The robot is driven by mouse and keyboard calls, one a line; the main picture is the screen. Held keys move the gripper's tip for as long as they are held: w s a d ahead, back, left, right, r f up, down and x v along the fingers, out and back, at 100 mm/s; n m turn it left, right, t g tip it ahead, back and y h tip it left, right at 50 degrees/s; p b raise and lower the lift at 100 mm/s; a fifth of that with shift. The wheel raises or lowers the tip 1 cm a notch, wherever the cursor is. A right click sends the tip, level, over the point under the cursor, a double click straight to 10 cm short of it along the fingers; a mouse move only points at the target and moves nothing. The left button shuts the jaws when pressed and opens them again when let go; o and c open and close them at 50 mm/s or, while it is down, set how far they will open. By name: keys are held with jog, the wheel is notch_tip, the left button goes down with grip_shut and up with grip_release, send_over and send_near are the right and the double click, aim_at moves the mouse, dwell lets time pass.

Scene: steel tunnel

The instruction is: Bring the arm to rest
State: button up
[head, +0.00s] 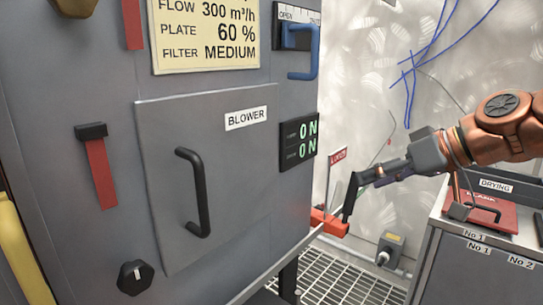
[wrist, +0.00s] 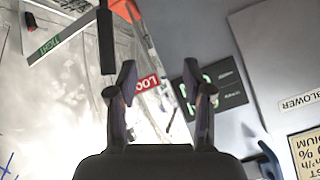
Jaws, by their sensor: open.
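My arm reaches in from the right in the head view, with orange-brown links. My gripper (head: 356,192) is at its left end, in front of the pale wall and to the right of the grey cabinet. In the wrist view my gripper (wrist: 163,82) shows two dark fingers spread apart, with nothing held between them. One finger hangs close to an orange-red piece (head: 329,222) on a rail in the head view; I cannot tell whether they touch.
The grey cabinet (head: 225,245) has a BLOWER door with a black handle (head: 196,192) and a lit ON display (head: 299,139). Grating floor (head: 345,280) lies between.

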jog(key=s+a+r+g+h+p, duration=0.25)
jog(key=s+a+p, duration=0.35)
jog(key=p, duration=0.4)
jog(key=s+d+r+m+g+h+p, duration=0.2)
jog(key=s+g+h+p, duration=0.1)
jog(key=s+p, duration=0.8)
jog(key=s+d+r+m+g+h+p, duration=0.2)
jog(key=s+r+m+g+h+p, duration=0.1)
jog(key=s+p, duration=0.7)
jog(key=p, duration=0.4)
jog(key=shift+s+d, duration=0.25)
jog(key=shift+s, duration=0.15)
jog(key=shift+c, duration=0.4)
jog(key=shift+c, duration=0.5)
jog(key=shift+a, duration=0.15)
